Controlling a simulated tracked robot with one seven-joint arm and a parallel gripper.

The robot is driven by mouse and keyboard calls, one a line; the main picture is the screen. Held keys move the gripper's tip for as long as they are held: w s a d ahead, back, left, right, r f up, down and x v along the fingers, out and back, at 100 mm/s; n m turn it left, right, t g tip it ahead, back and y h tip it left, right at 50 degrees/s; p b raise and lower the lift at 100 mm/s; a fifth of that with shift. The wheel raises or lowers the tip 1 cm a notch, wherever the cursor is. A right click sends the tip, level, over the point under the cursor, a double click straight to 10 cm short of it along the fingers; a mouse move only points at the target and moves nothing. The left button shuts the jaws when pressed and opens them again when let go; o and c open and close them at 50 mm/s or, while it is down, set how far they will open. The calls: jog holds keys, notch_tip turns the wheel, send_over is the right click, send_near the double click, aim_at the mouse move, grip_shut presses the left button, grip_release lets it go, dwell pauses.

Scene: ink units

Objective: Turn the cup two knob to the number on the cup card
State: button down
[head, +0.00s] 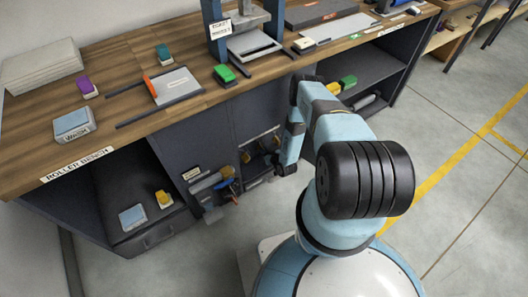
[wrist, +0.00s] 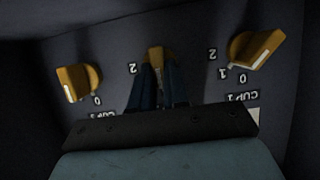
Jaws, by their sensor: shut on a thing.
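In the wrist view, three yellow knobs stand on a dark panel, with labels that read upside down. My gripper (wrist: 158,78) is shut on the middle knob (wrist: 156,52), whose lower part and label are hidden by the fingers. A digit 2 shows at its left. The right knob (wrist: 256,48) has a CUP 1 label and digits 0, 1 and 2. The left knob (wrist: 78,82) has a 0 and a partly hidden CUP label. In the head view, my gripper (head: 284,168) is low at the bench front. I cannot make out the number on a cup card.
The wooden bench top (head: 125,68) carries a green block (head: 224,74), a purple block (head: 88,88) and a blue-grey box (head: 74,124). Open shelves lie below, one with a yellow block (head: 164,199). Tools hang left of my gripper. The floor at right is clear.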

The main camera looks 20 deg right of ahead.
jog(key=m+y, duration=0.2)
jog(key=shift+d+f+m+g, duration=0.1)
jog(key=shift+d+m+g, duration=0.2)
jog(key=shift+d+m, duration=0.1)
jog(key=shift+d+f+m+y, duration=0.15)
jog(key=shift+m+y, duration=0.35)
jog(key=shift+m, duration=0.25)
jog(key=shift+d+f+m+y, duration=0.1)
jog(key=shift+m+y, duration=0.4)
jog(key=shift+m, duration=0.25)
jog(key=c, duration=1.1)
grip_release()
jog(key=shift+w+r, duration=0.1)
jog(key=v, duration=1.3)
jog(key=shift+s+d, duration=0.25)
jog(key=shift+s, duration=0.1)
